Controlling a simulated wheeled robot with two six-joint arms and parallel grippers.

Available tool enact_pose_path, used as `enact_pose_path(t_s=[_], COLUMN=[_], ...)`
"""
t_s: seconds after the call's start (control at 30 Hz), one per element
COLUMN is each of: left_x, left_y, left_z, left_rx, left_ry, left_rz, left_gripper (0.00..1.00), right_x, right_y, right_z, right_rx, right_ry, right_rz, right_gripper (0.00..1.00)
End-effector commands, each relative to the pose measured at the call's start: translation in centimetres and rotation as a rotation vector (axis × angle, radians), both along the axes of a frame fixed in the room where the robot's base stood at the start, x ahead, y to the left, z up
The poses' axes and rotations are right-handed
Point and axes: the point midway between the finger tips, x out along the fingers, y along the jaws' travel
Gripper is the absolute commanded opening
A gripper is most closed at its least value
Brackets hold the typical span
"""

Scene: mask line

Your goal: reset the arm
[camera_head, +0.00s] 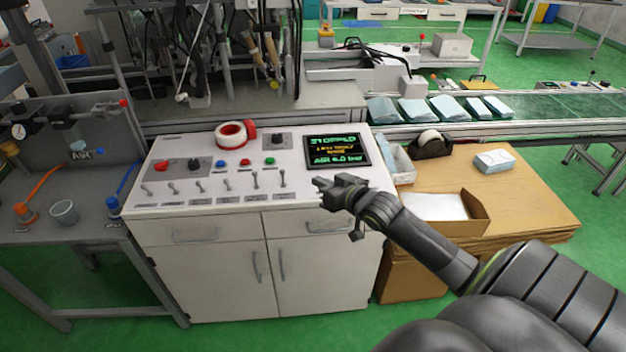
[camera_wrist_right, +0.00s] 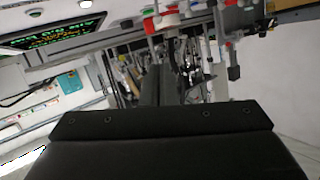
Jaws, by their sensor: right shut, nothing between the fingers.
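My right arm comes in from the lower right in the head view. Its gripper (camera_head: 320,188) is shut and empty, above the front right part of the white control console (camera_head: 222,184). It is just below the console's dark display screen (camera_head: 337,151) in the picture. In the right wrist view the dark gripper body fills the bottom, and the display (camera_wrist_right: 50,34) shows tilted at the upper left. My left arm and gripper are not in the head view.
Behind, a green conveyor (camera_head: 545,107) carries several blue mask packs (camera_head: 414,110).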

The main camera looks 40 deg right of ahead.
Motion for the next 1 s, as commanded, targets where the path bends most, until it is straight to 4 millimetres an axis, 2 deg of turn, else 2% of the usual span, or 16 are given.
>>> enact_pose_path(t_s=[0.3, 0.73, 0.87, 0.97, 1.0], left_x=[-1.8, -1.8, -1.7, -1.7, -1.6], left_y=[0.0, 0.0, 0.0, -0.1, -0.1], left_z=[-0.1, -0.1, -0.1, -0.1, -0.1], left_rx=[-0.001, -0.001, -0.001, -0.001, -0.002], left_ry=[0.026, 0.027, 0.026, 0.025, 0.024], left_rz=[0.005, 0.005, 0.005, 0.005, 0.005], left_gripper=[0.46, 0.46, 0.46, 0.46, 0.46], right_x=[-0.4, -0.8, -3.4, -7.2, -9.0], right_y=[0.0, 0.3, 1.9, 3.8, 4.6], right_z=[0.2, -0.3, -2.9, -5.8, -6.9], right_rx=[0.001, -0.005, -0.037, -0.088, -0.111], right_ry=[0.0, 0.016, 0.113, 0.246, 0.307], right_rz=[0.001, 0.0, -0.005, -0.013, -0.015], right_gripper=[0.0, 0.0, 0.0, 0.0, 0.0])
